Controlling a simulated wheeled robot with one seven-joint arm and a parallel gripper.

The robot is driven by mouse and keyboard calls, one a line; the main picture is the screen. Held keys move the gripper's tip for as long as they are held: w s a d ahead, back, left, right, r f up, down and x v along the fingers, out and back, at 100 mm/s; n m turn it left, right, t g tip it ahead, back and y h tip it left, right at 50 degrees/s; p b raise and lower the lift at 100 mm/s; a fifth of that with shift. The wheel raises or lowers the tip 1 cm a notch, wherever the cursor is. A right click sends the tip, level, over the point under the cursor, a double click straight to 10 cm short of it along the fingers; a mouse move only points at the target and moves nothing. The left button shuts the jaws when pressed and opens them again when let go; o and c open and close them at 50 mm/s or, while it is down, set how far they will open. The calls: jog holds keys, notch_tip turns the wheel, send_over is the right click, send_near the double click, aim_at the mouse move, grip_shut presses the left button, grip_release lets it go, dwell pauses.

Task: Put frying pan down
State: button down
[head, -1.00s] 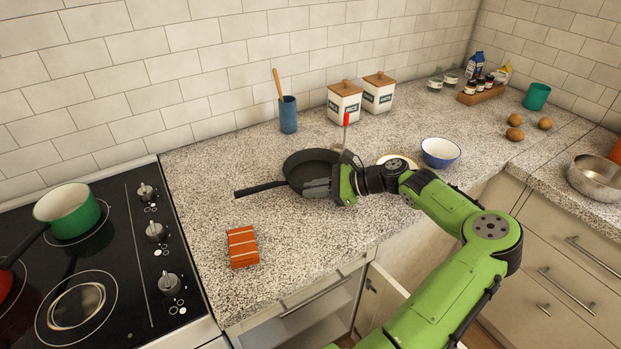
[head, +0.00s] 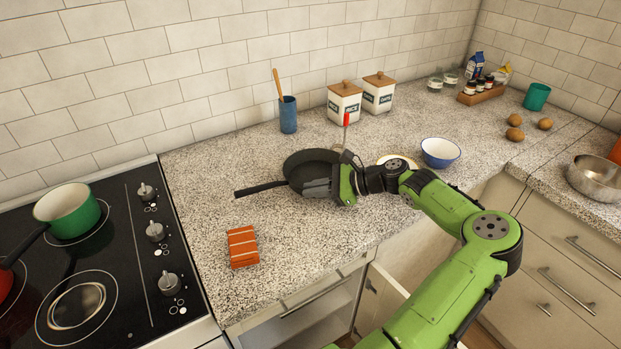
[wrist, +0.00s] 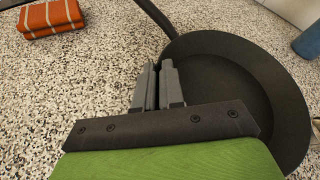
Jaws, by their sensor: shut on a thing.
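The dark frying pan (head: 305,162) is at the middle of the granite counter, its handle (head: 262,188) pointing left. It also shows in the wrist view (wrist: 262,85), on the right behind my fingers. My gripper (head: 305,188) is at the pan's near side, with its fingers close together and pinching the near rim. In the wrist view my gripper (wrist: 158,68) has its fingers nearly touching along the pan's edge. The pan looks level and on or very close to the counter; a small gap beneath it cannot be ruled out.
A blue utensil cup (head: 288,115) and two canisters (head: 345,103) stand behind. A blue bowl (head: 440,153) and a plate (head: 398,161) are on the right. The stove (head: 110,260) holds a green pot (head: 67,210).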

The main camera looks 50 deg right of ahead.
jog(key=shift+d, duration=0.1)
notch_tip(320, 180, up, 10)
jog(key=p, duration=0.3)
dwell(0.4)
